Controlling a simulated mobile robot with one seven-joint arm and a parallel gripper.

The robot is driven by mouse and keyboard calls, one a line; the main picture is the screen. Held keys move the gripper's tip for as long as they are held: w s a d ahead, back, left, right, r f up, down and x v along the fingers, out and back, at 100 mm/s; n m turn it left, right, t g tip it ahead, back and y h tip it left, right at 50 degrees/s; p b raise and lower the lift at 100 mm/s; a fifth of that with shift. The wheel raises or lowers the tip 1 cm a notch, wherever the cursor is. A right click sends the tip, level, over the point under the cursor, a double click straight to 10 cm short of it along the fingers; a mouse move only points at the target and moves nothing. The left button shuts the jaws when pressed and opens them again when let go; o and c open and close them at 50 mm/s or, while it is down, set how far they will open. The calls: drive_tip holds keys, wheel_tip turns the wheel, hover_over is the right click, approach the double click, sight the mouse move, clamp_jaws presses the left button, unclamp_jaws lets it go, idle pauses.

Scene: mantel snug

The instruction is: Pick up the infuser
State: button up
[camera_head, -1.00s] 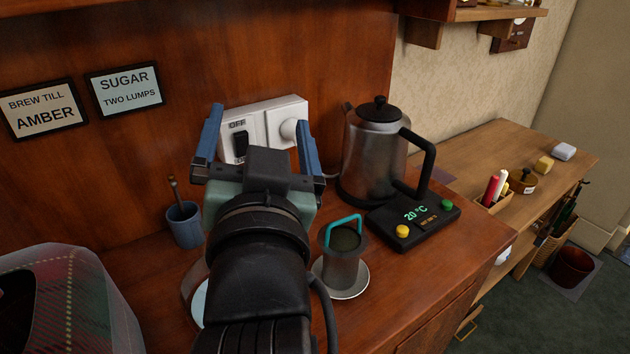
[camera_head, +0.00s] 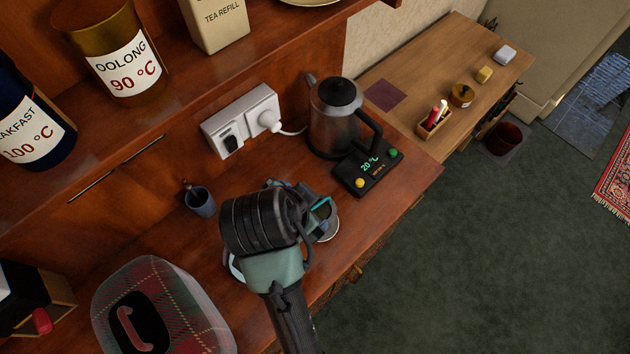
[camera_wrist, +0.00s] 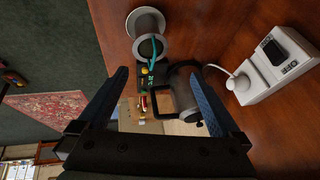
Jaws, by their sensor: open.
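The infuser is a grey metal cylinder with a teal loop handle. In the head view its teal handle (camera_head: 322,203) shows beside my arm, which hides much of it. In the wrist view the infuser (camera_wrist: 148,27) is at the top, on a pale round saucer (camera_head: 331,233), with its dark mouth and teal handle showing. My gripper (camera_wrist: 158,73) is open and empty. Its two blue fingers are spread wide, and the infuser lies beyond their tips, apart from them. In the head view my wrist covers most of the fingers.
A steel kettle (camera_head: 334,115) and its black control base (camera_head: 368,168) stand behind the infuser. A white socket box (camera_head: 241,118) is on the back wall. A blue cup (camera_head: 200,201) and a plaid-patterned thing (camera_head: 185,300) are to the left. A shelf with tins overhangs the counter.

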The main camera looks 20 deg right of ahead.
drive_tip(key=s, duration=0.1)
drive_tip(key=p, duration=0.1)
hover_over(317, 214)
drive_tip(key=s+a, duration=0.1)
drive_tip(key=shift+g, duration=0.4)
wheel_tip(317, 214, down, 7)
drive_tip(key=shift+a+r, duration=0.1)
drive_tip(key=shift+s+p+x, duration=0.15)
drive_tip(key=shift+p+x, duration=0.2)
drive_tip(key=shift+x, duration=0.95)
drive_tip(key=shift+s+p+x, duration=0.1)
drive_tip(key=shift+p+x, duration=0.25)
drive_tip(key=shift+x, duration=0.95)
drive_tip(key=shift+a, duration=0.2)
drive_tip(key=shift+c, duration=0.2)
drive_tip(key=c, duration=1.1)
